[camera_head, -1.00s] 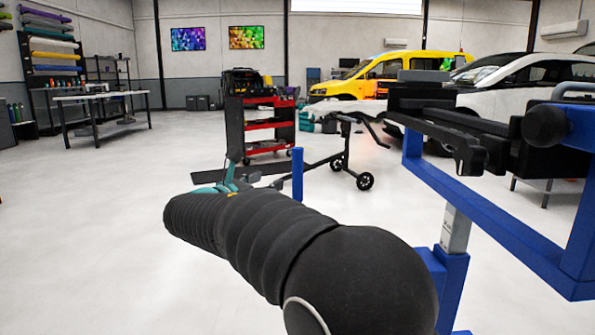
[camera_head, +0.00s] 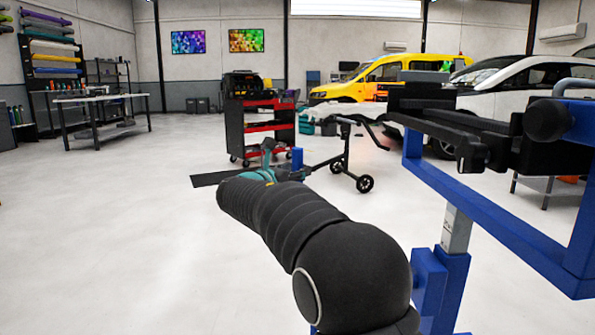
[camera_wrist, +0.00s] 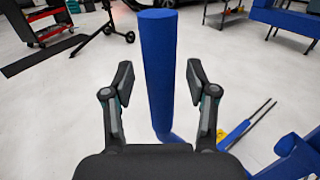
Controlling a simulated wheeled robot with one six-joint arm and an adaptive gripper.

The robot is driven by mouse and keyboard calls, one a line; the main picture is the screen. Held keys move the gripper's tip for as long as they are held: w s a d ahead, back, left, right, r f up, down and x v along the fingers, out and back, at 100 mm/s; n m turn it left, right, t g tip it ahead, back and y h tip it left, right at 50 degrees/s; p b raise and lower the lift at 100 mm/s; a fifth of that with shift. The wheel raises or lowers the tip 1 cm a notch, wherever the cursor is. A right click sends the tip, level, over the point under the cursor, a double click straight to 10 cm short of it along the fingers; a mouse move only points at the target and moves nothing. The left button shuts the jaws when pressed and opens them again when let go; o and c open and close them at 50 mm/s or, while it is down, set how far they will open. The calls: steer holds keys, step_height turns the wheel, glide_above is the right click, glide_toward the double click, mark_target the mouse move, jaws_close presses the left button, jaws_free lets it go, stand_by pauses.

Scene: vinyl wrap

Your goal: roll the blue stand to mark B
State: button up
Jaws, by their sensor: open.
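The blue stand (camera_head: 470,190) is a blue tube frame with black clamp parts at the right of the head view, close to me. A blue upright post (camera_wrist: 159,70) rises between the fingers of my gripper (camera_wrist: 160,82) in the wrist view. The fingers are open, one each side, with gaps to the post. In the head view the post's top (camera_head: 297,157) shows just beyond my arm, which hides most of it. I cannot tell how the post joins the frame. My gripper (camera_head: 262,174) is partly hidden there. Mark B is not visible.
A black and red tool cart (camera_head: 258,128) stands beyond my gripper. A wheeled black stand (camera_head: 345,160) is behind the post, and a dark strip (camera_head: 207,179) lies on the floor. A workbench (camera_head: 100,100) is far left. The pale floor at left is open.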

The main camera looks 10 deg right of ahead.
steer(key=shift+w+d, duration=0.45)
steer(key=shift+w, duration=0.15)
steer(key=shift+c, duration=0.3)
jaws_close()
steer(key=shift+s+d, duration=0.1)
steer(key=shift+d, duration=1)
steer(key=shift+c, duration=2)
jaws_free()
steer(key=o, duration=0.4)
steer(key=shift+o, duration=0.3)
steer(key=shift+a, duration=0.3)
